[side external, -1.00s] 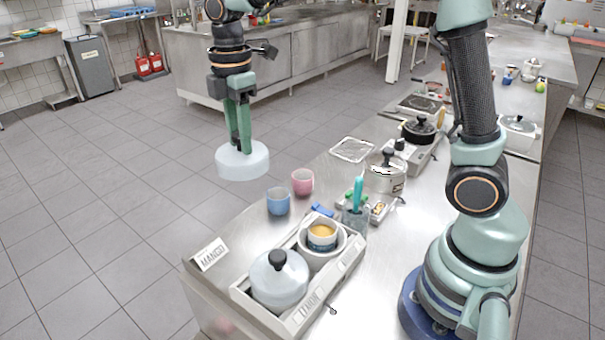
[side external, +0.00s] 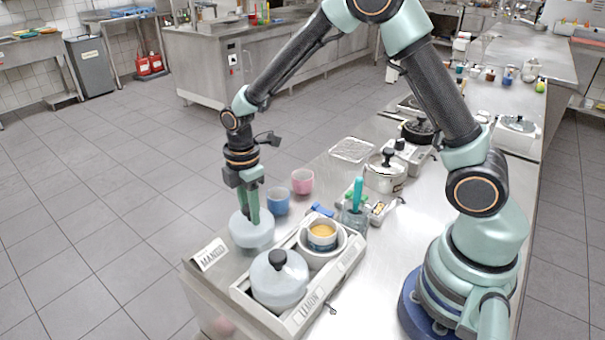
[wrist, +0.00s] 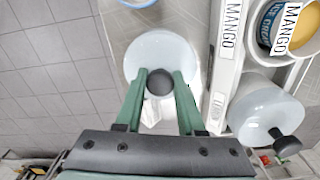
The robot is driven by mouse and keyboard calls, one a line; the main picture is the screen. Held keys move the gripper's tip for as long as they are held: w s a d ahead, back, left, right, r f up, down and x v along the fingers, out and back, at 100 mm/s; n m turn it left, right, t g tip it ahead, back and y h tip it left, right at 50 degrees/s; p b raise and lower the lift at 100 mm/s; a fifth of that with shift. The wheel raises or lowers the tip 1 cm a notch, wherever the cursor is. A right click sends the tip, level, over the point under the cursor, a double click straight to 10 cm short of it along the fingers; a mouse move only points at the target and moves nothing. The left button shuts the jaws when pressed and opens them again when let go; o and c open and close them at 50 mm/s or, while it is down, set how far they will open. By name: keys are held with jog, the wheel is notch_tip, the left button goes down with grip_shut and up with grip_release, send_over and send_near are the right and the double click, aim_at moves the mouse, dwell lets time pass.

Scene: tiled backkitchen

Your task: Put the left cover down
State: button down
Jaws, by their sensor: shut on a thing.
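The left cover (side external: 248,232), a pale, whitish dome with a dark knob, is in my gripper (side external: 254,218). In the wrist view the two green fingers of my gripper (wrist: 160,78) are shut on the cover's dark knob, with the pale cover (wrist: 150,52) beyond them. The cover is at the counter's left part, beside the tray and behind the MANGO card (side external: 211,254). It looks level and low; I cannot tell whether it touches the counter. The other cover (side external: 278,284), pale with a black knob, sits in the tray's front part.
The long tray (side external: 352,252) also holds a white bowl with a smaller cup of yellow stuff (side external: 322,231). A blue cup (side external: 277,201) stands just behind the held cover, a pink cup (side external: 302,181) farther back. The counter's left edge is close.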

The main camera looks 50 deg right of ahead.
jog(key=shift+f, duration=0.7)
jog(key=shift+f, duration=0.15)
jog(key=c, duration=0.5)
grip_release()
notch_tip(320, 180, up, 12)
jog(key=r, duration=0.1)
jog(key=shift+s+d+r+m+t, duration=1.05)
jog(key=shift+s+r+m, duration=0.35)
jog(key=shift+s+m, duration=1.05)
jog(key=shift+s+d+r+m+t, duration=0.8)
jog(key=shift+s+d+r+m, duration=0.45)
jog(key=shift+s+m, duration=1.2)
jog(key=shift+s+d+r+m+t, duration=0.95)
jog(key=shift+s+r+m, duration=0.75)
jog(key=shift+m, duration=1.3)
